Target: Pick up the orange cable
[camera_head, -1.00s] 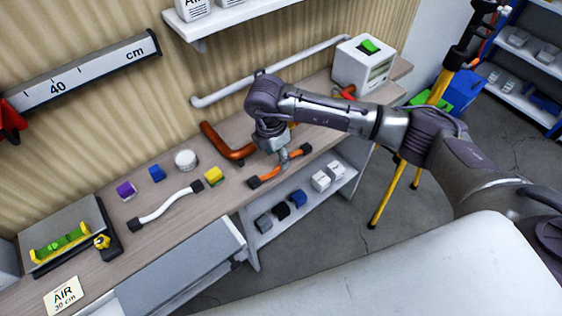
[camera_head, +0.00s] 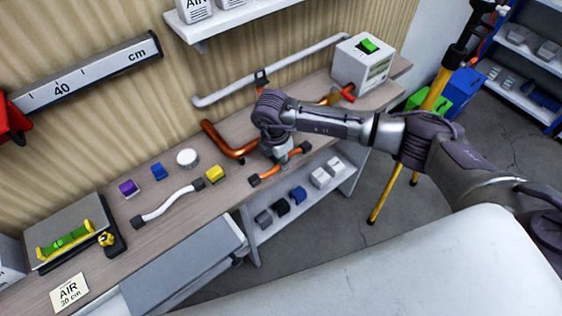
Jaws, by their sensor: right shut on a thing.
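The orange cable (camera_head: 270,172) is short, with black connectors at both ends. It lies along the front edge of the wooden bench (camera_head: 185,222), right of the yellow cube. My right gripper (camera_head: 281,156) reaches down from above onto the cable's middle and is shut on it. The arm hides part of the fingers, and I cannot tell whether the cable is clear of the bench. My left gripper is not in view.
A white cable (camera_head: 165,203), a yellow cube (camera_head: 214,174), a blue cube (camera_head: 158,172), a purple cube (camera_head: 128,188) and a white round container (camera_head: 187,158) stand to the left. A copper pipe (camera_head: 222,142) lies behind my gripper. A white box (camera_head: 362,63) stands at the right end.

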